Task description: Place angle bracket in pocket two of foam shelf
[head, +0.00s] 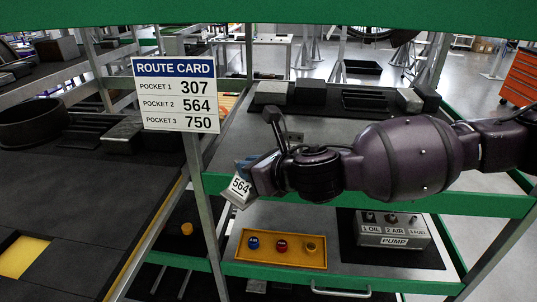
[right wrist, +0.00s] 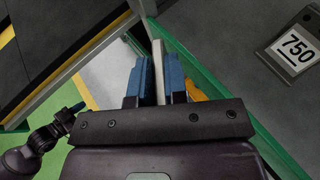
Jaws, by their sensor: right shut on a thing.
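The angle bracket (head: 239,190) is a pale metal piece with a "564" label. My right gripper (head: 248,168), reaching in from the right, is shut on it in front of the green-edged rack. In the right wrist view the bracket (right wrist: 158,72) shows as a thin pale plate between two blue fingers. The dark foam shelf (head: 75,215) is at the left of the head view. A square pocket with a yellow floor (head: 24,257) shows at its lower left. The route card (head: 177,94) reads pocket 1 307, pocket 2 564, pocket 3 750.
A piece labelled "750" (right wrist: 297,48) lies on a grey surface in the right wrist view. A metal post (head: 203,200) stands between foam shelf and rack. Below are a yellow tray (head: 282,262) with coloured caps and a pump box (head: 392,230). Dark blocks line the foam's back.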

